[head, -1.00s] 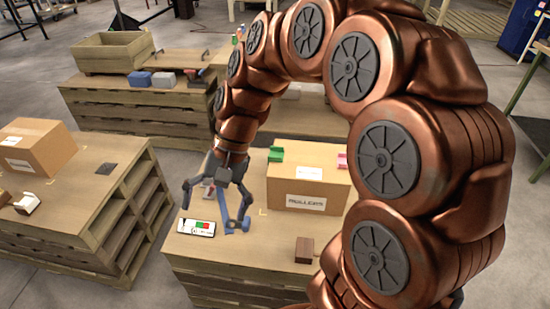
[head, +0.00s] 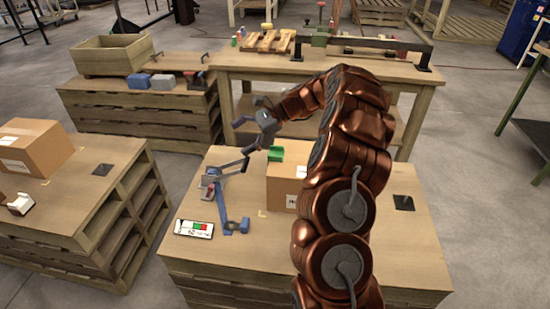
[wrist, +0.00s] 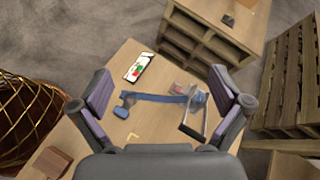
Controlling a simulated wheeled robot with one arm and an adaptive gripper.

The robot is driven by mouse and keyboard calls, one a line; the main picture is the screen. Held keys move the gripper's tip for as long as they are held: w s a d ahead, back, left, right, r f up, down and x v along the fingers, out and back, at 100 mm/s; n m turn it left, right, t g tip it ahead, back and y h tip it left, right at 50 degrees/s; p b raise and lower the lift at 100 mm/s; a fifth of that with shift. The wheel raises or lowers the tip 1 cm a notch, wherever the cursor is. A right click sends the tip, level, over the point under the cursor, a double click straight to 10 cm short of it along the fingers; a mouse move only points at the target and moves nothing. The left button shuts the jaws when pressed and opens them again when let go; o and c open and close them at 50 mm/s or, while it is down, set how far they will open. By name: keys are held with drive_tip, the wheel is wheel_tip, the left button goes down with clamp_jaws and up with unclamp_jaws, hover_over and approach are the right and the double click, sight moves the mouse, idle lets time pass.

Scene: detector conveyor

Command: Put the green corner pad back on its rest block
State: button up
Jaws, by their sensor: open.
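The green corner pad (head: 276,153) sits at the rear left corner of the cardboard carton (head: 288,186) on the near table, in the head view. My gripper (head: 242,137) is open and empty, with its fingers pointing left, just behind and left of the pad. It is apart from the pad as far as I can tell. In the wrist view my gripper (wrist: 160,80) shows its two fingers wide apart, with no pad between them. A brown block (wrist: 48,163) shows at the lower left there; I cannot tell if it is the rest block.
A blue bar tool with a lever (head: 222,200) lies left of the carton, beside a card with coloured patches (head: 194,228). A dark square plate (head: 404,202) lies at the right. My arm hides the carton's right side. A bench (head: 330,60) stands behind.

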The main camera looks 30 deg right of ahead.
drive_tip(key=w+d+f+m+t, duration=0.2)
drive_tip(key=d+f+m+t, duration=0.3)
drive_tip(key=d, duration=0.6)
drive_tip(key=m+h+b, duration=0.2)
drive_tip(key=m, duration=0.1)
approach(275, 151)
drive_tip(key=shift+s+a+r, duration=0.1)
drive_tip(key=shift+a+r, duration=0.05)
drive_tip(key=shift+a, duration=0.45)
drive_tip(key=shift+s+a+r, duration=0.1)
drive_tip(key=shift+a, duration=0.55)
drive_tip(key=shift+a+r+p+x, duration=0.1)
drive_tip(key=shift+p+x, duration=0.3)
drive_tip(key=shift+x, duration=1.5)
drive_tip(key=shift+a+r+p+x, duration=0.1)
drive_tip(key=shift+p+x, duration=0.25)
drive_tip(key=shift+x, duration=1.55)
drive_tip(key=shift+s, duration=0.1)
drive_tip(key=c, duration=1.3)
